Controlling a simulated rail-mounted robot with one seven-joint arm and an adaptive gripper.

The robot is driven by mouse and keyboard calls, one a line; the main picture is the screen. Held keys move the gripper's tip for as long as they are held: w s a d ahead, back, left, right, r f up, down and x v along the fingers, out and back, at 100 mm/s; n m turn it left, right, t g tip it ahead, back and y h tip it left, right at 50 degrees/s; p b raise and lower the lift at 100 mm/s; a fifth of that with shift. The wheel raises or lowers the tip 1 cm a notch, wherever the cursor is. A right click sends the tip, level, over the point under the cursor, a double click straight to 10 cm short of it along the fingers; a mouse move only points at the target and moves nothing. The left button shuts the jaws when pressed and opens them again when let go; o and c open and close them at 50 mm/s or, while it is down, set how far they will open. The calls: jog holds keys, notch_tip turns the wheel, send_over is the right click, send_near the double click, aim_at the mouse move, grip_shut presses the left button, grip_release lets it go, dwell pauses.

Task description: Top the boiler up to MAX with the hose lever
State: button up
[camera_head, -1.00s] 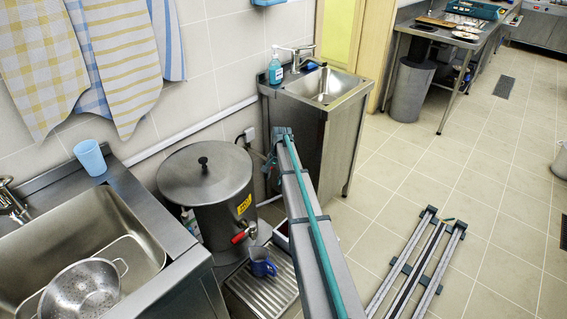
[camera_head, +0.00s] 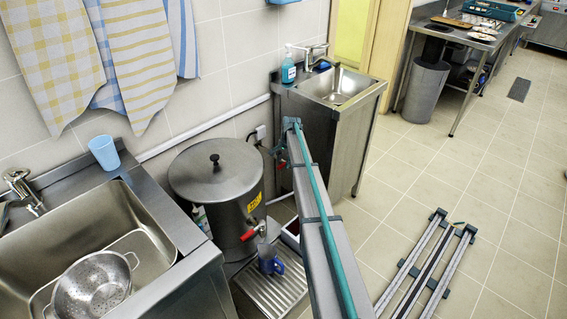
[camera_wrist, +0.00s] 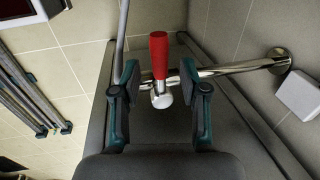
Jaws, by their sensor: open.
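The steel boiler (camera_head: 228,215) stands between two sink units in the head view, with its lid (camera_head: 213,166) on. Its yellow label and red-handled tap (camera_head: 250,232) face front; a blue mug (camera_head: 268,263) is below the tap. No water level can be read. In the wrist view, a red lever (camera_wrist: 159,52) stands on a chrome pipe (camera_wrist: 235,67). My gripper (camera_wrist: 160,82) is open, its two fingers on either side of the lever's lower part, with gaps visible. Whether the lever is fully between the pads in depth I cannot tell. In the head view my arm mostly hides the gripper.
A sink with a colander (camera_head: 92,287) and a light blue cup (camera_head: 104,152) is at left. The small sink unit (camera_head: 325,135) stands behind my gripper. A ribbed metal tray (camera_head: 270,290) lies under the mug. A grey pipe (camera_wrist: 122,30) runs beside the lever.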

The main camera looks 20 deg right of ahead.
jog(key=shift+w+f, duration=0.1)
jog(key=shift+f, duration=0.65)
jog(key=shift+c, duration=0.3)
grip_shut()
